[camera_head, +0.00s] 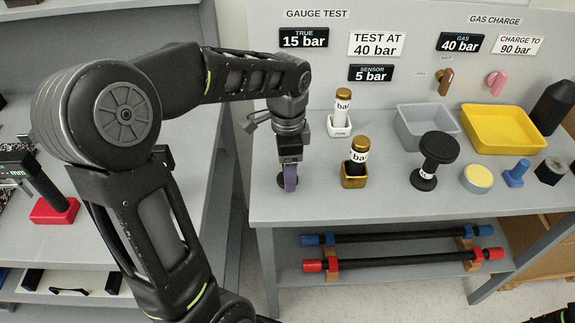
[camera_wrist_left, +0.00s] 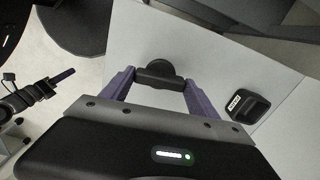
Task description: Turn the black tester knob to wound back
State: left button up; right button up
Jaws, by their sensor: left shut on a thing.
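The black tester knob (camera_head: 281,181) sits on the near left part of the grey bench, seen as a dark round base below my left gripper (camera_head: 290,180). In the left wrist view the knob (camera_wrist_left: 158,74) shows a round base and a bar-shaped grip. My left gripper's purple fingers (camera_wrist_left: 160,92) are at the two ends of this bar and hold it. Any pointer or marks on the knob are not readable.
A white-based cylinder (camera_head: 341,122), a gold-based cylinder (camera_head: 355,172) and a black dumbbell-shaped piece (camera_head: 436,155) stand right of the knob. Behind are a grey tray (camera_head: 428,124) and a yellow tray (camera_head: 503,130). Two bars (camera_head: 400,260) lie on the shelf below.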

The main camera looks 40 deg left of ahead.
pick_arm(q)
jog(key=shift+m, duration=0.6)
jog(key=o, duration=1.4)
jog(key=shift+c, duration=0.2)
notch_tip(320, 180, up, 8)
jog(key=shift+f, duration=0.1)
